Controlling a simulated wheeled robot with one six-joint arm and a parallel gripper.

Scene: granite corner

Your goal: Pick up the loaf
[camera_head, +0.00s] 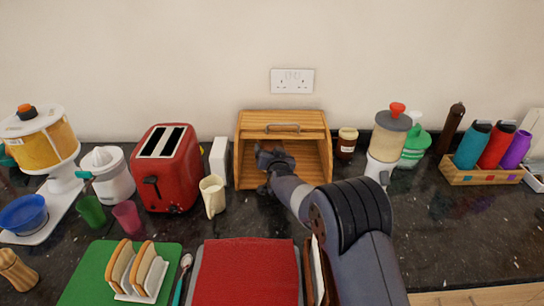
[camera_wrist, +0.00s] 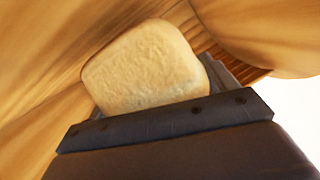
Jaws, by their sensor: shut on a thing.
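The wooden bread bin (camera_head: 250,123) stands open against the wall in the head view. My gripper (camera_head: 268,158) reaches into its front opening. In the wrist view the pale tan loaf (camera_wrist: 145,68) is right at the dark gripper, which is shut on it. The bin's wood surrounds the loaf in that view. In the head view the loaf is hidden behind my gripper and cannot be made out. Whether the loaf touches the bin floor cannot be told.
A red toaster (camera_head: 172,172), a white box (camera_head: 219,161) and a cream jug (camera_head: 213,195) stand left of the bin. A jar (camera_head: 347,142) and a blender (camera_head: 386,147) stand to its right. In front lies a red cloth (camera_head: 247,274). Dark counter is free at right.

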